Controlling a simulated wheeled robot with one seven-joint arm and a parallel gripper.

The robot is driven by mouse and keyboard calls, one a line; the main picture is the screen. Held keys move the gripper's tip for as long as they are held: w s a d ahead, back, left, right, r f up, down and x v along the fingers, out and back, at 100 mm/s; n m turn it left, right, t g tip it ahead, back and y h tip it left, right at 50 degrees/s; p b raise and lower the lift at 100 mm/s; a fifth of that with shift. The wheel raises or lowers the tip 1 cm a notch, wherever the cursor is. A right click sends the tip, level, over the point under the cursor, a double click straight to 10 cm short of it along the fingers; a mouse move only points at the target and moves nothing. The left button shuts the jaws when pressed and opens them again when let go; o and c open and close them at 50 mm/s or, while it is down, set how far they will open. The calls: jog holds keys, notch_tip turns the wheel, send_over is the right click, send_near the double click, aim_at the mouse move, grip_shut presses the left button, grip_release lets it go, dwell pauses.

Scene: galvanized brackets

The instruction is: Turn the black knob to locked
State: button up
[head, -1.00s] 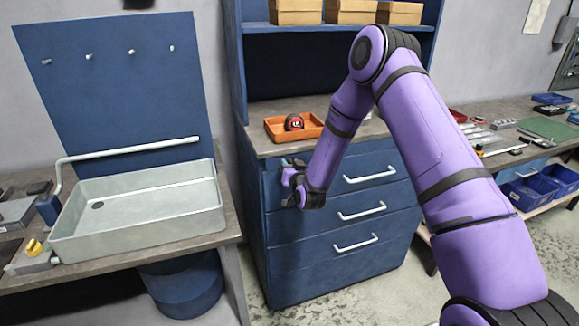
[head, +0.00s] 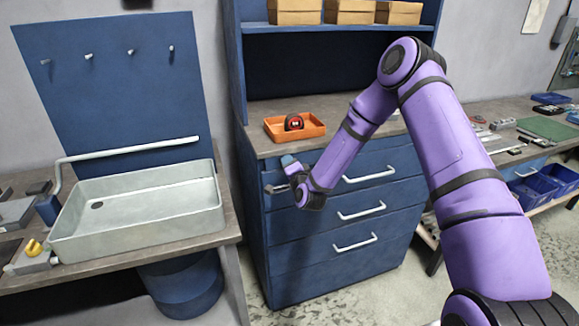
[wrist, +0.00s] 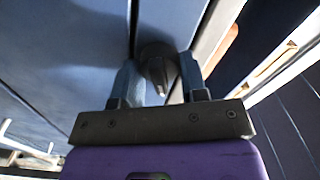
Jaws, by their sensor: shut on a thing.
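A pale pointed mark on the knob faces down in the wrist view. No locked marking is readable there. In the head view my gripper (head: 279,174) is at the upper left of the drawer front, and the knob is too small or hidden to make out.
The blue drawer cabinet (head: 290,235) has several white handles. An orange tray (head: 273,129) with a red and black tape measure (head: 294,122) sits on its top, just above my gripper. A pale sink (head: 140,225) stands to the left, across a narrow gap.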

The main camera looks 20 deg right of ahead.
jog(key=shift+f+m, duration=0.1)
jog(key=shift+m, duration=2)
jog(key=o, duration=0.9)
jog(key=s, duration=1.1)
jog(key=shift+d, duration=0.35)
jog(key=shift+w, duration=0.1)
